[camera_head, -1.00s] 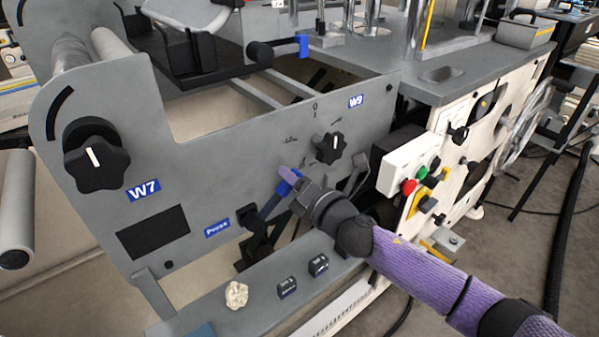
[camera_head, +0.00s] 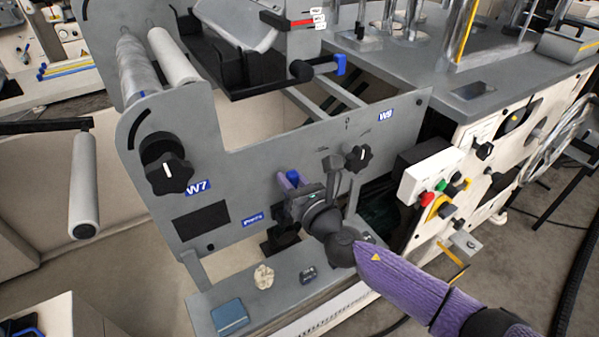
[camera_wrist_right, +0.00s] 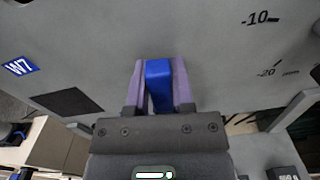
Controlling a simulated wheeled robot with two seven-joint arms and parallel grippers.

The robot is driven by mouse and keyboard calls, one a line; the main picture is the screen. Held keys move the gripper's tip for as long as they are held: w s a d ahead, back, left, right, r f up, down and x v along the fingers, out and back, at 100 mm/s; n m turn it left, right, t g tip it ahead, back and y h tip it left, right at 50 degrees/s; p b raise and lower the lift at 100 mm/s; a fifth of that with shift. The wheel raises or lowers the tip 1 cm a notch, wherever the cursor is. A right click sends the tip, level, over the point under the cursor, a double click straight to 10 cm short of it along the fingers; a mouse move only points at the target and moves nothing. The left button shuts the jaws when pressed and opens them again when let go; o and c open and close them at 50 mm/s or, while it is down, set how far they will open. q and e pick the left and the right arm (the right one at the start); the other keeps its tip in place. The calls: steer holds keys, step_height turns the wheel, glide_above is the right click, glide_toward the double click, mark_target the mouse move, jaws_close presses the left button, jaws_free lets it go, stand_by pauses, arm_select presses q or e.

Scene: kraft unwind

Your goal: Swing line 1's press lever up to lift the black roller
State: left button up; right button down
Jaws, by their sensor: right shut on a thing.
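The press lever's blue grip (camera_head: 293,177) stands in front of the grey panel, above and right of the blue Press label (camera_head: 253,220). My right gripper (camera_head: 287,182) is shut on this grip. In the right wrist view, the blue grip (camera_wrist_right: 158,84) sits between the two purple fingers of the gripper (camera_wrist_right: 158,80). The lever's lower part and pivot are mostly hidden behind my wrist. I cannot make out the black roller that it lifts. My left gripper is not in view.
A star knob (camera_head: 169,172) is beside the W7 label, and a smaller knob (camera_head: 357,158) is right of my gripper. A ledge (camera_head: 290,301) below holds a crumpled pale lump (camera_head: 263,276) and a blue pad (camera_head: 229,316). A button box (camera_head: 430,182) is at right.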

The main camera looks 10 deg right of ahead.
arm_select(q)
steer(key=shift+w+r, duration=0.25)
arm_select(e)
steer(key=shift+s+a+n, duration=0.15)
steer(key=shift+a+n, duration=0.15)
steer(key=shift+n, duration=0.1)
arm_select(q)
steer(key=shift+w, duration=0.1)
arm_select(e)
steer(key=shift+f, duration=0.1)
steer(key=shift+c, duration=2.4)
jaws_free()
steer(key=shift+a, duration=0.1)
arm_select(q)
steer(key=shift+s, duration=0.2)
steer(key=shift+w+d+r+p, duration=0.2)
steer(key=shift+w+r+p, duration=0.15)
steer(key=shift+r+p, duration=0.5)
arm_select(e)
steer(key=v, duration=1)
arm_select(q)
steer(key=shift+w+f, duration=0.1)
